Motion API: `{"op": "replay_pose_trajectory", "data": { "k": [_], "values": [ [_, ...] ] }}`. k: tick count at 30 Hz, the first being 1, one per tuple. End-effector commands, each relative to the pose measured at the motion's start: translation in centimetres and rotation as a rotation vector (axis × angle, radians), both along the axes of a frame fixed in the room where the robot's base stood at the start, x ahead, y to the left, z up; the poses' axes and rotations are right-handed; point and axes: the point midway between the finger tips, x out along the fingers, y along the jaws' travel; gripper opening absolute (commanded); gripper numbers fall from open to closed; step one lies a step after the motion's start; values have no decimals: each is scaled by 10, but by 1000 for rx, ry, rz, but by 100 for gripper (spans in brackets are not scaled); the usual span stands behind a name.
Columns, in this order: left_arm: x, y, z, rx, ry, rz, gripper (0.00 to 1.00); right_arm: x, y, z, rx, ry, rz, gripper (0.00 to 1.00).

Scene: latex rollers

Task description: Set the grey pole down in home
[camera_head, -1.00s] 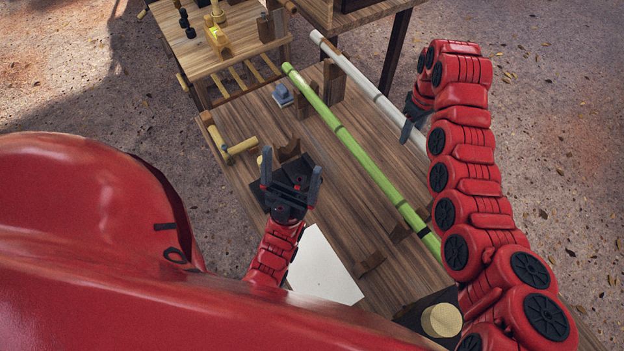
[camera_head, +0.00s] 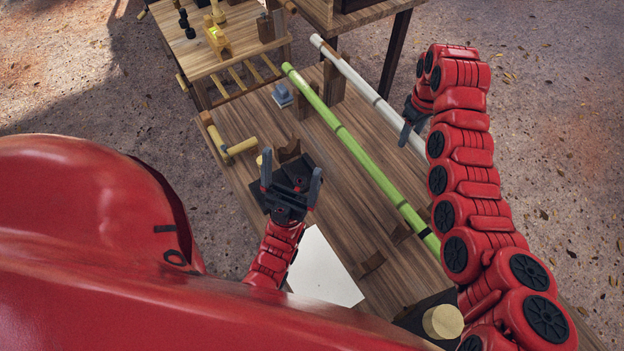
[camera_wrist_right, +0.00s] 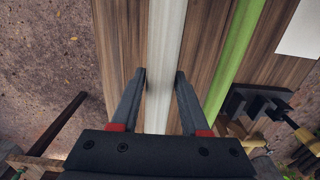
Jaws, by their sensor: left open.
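The grey pole (camera_head: 362,83), pale and nearly white, runs diagonally along the right side of the wooden bench. Its lower part is hidden behind my right arm. My right gripper (camera_head: 408,128) is at the pole. In the right wrist view the pole (camera_wrist_right: 168,45) runs between the two fingers (camera_wrist_right: 161,75), one on each side; I cannot tell whether they press on it. No place marked as home can be told apart. My left gripper (camera_head: 289,192) is open and empty above the bench's left part, its fingers pointing up the picture.
A green pole (camera_head: 347,138) lies parallel to the grey one, with wooden brackets (camera_head: 303,107) near it. A small blue-grey object (camera_head: 282,95), a yellowish wooden handle (camera_head: 240,148) and a white sheet (camera_head: 322,268) are on the bench (camera_head: 235,120). A smaller slatted table (camera_head: 233,55) stands behind.

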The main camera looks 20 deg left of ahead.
Motion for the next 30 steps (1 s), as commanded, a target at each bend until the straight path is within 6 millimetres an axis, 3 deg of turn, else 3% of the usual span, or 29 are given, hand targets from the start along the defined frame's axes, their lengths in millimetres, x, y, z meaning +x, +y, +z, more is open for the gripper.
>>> {"op": "replay_pose_trajectory", "data": {
  "k": [1,4,16,30],
  "values": [
    [0,0,0,0,0,0,98,0,0,0,0,0,0,56],
    [0,0,0,0,0,0,98,0,0,0,0,0,0,74],
    [0,0,-2,0,0,0,98,1,-1,7,1,-2,-2,75],
    [0,0,-11,0,0,0,98,1,-3,89,-7,-4,-3,75]
  ]
}}
